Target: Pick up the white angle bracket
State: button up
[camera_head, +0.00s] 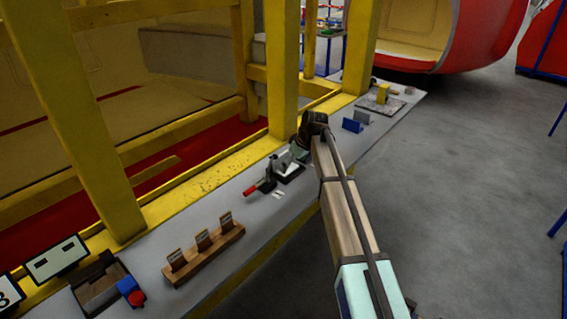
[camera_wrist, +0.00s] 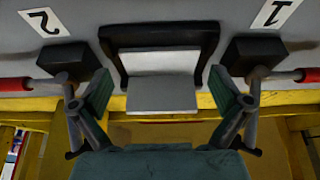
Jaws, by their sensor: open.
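The white angle bracket (camera_wrist: 160,62) shows in the wrist view as a pale upright plate and a greyer plate facing me, set against a black U-shaped holder (camera_wrist: 122,78). My gripper (camera_wrist: 162,96) is open, with one green-padded finger on each side of the bracket. The fingers look apart from it; the exact depth gap cannot be told. In the head view my gripper (camera_head: 291,160) is down over the clamp fixture at the bench, and the bracket is hard to make out there.
Clamps with red handles (camera_wrist: 15,84) (camera_wrist: 308,75) and black blocks (camera_wrist: 67,60) (camera_wrist: 258,54) flank the bracket closely. Blue brackets (camera_head: 352,125), a wooden card rack (camera_head: 206,254) and yellow posts (camera_head: 283,70) stand along the bench.

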aim_at(283, 159)
jog(key=w+a+p, duration=0.1)
jog(key=a, duration=0.1)
jog(key=w+a, duration=0.2)
jog(key=shift+p, duration=0.35)
jog(key=shift+a+f, duration=0.15)
jog(key=shift+f, duration=0.45)
jog(key=c, duration=0.9)
jog(key=shift+r, duration=0.1)
